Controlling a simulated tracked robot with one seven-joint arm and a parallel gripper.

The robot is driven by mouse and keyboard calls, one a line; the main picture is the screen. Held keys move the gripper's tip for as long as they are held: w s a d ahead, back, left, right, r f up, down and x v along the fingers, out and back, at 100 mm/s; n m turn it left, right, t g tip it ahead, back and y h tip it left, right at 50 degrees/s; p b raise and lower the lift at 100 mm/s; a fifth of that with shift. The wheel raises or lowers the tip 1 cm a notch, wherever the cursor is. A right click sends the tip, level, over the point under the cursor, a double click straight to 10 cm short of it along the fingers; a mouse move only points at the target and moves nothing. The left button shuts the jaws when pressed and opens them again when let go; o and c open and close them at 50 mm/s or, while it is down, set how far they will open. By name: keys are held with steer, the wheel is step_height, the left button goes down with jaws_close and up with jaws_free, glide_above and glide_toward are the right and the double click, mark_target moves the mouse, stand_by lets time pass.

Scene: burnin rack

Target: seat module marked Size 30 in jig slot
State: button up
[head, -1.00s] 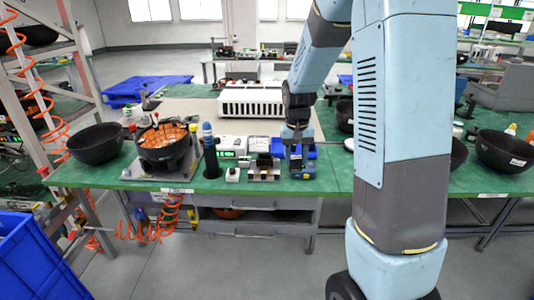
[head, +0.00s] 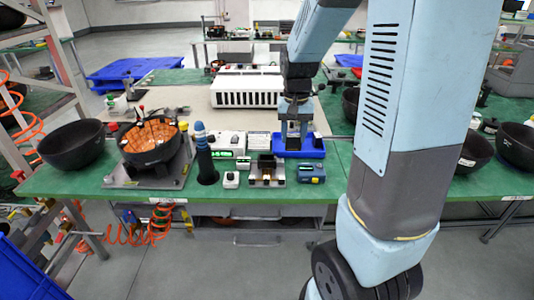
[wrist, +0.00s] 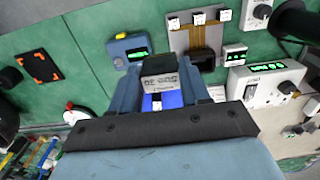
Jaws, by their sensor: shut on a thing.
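My gripper (head: 293,146) is above the blue tray (head: 318,151), behind the blue meter. In the wrist view my gripper (wrist: 160,88) is shut on a small grey-white module (wrist: 159,68) with dark print on its face, too blurred to read surely. The blue tray (wrist: 175,100) shows beneath it, with a small white piece on it. The jig (head: 267,182), a grey plate with a brown-gold middle, stands on the green table, left of and nearer than my gripper. In the wrist view the jig (wrist: 182,40) lies beyond the module, apart from it.
The blue meter (head: 311,173) stands right of the jig. A white box with a dial (wrist: 265,85), a dark bottle (head: 206,165) and a pan of orange pieces (head: 150,138) stand left. A white slotted rack (head: 247,90) is behind. Black bowls (head: 72,145) stand on the table.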

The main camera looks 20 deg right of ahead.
steer(key=shift+w+a+f, duration=0.85)
steer(key=shift+w+f, duration=0.6)
steer(key=shift+w, duration=0.1)
steer(key=shift+w+a+f, duration=0.85)
steer(key=shift+w+f, duration=0.65)
steer(key=shift+w, duration=0.1)
steer(key=shift+w+a+f, duration=0.85)
steer(key=shift+w+f, duration=0.6)
steer(key=shift+w, duration=0.1)
steer(key=shift+f, duration=1.45)
steer(key=shift+f, duration=0.1)
steer(key=o, duration=1)
steer(key=shift+o, duration=0.2)
